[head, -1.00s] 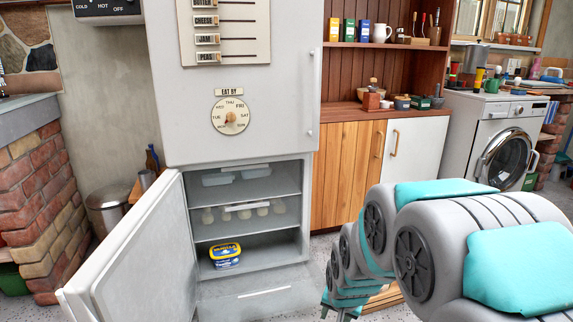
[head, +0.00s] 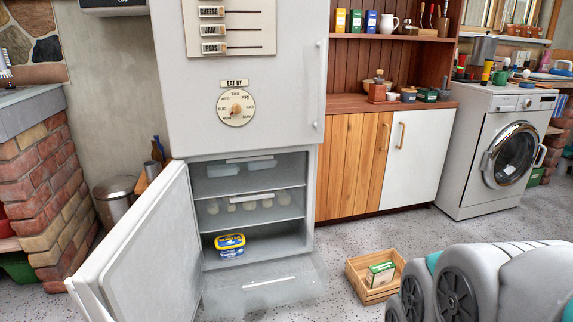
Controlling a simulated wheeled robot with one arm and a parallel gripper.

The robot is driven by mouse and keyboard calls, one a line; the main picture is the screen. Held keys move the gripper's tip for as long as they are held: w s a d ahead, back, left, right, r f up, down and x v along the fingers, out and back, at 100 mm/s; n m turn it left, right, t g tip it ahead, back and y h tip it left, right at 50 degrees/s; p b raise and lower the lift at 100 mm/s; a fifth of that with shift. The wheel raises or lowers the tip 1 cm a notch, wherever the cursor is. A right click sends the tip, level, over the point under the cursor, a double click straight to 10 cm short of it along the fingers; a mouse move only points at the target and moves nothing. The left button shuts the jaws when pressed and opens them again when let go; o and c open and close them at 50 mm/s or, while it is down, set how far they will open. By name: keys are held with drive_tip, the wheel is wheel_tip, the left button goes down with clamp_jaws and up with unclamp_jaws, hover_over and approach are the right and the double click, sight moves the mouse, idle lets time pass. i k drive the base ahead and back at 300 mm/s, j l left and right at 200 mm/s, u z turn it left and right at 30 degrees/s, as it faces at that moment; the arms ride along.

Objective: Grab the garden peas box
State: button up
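A small green and white box (head: 381,273) stands in a wooden crate (head: 358,282) on the floor, right of the fridge. It looks like the garden peas box, but its print is too small to read. My grey and teal arm fills the lower right corner, just right of the crate. My gripper is not in view; it is below the frame or hidden by the arm.
The fridge's lower door (head: 137,245) stands open to the left. A yellow and blue tub (head: 229,245) sits on its bottom shelf. A wooden cabinet (head: 350,165) and a washing machine (head: 470,150) stand behind.

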sight(381, 273)
drive_tip(key=z, duration=0.5)
drive_tip(key=i+l+u, duration=0.15)
drive_tip(key=i+l, duration=0.15)
drive_tip(key=i+l+u, duration=0.1)
drive_tip(key=i+l, duration=0.15)
drive_tip(key=i+l+u, duration=0.15)
drive_tip(key=l, duration=0.25)
drive_tip(key=i+l+u, duration=0.15)
drive_tip(key=i+l, duration=0.2)
drive_tip(key=i+l+u, duration=0.15)
drive_tip(key=l, duration=0.25)
drive_tip(key=i+l+u, duration=0.1)
drive_tip(key=i+l, duration=0.15)
drive_tip(key=l, duration=0.2)
drive_tip(key=i+l+u, duration=0.15)
drive_tip(key=l, duration=0.25)
drive_tip(key=i+l+u, duration=0.15)
drive_tip(key=l, duration=0.3)
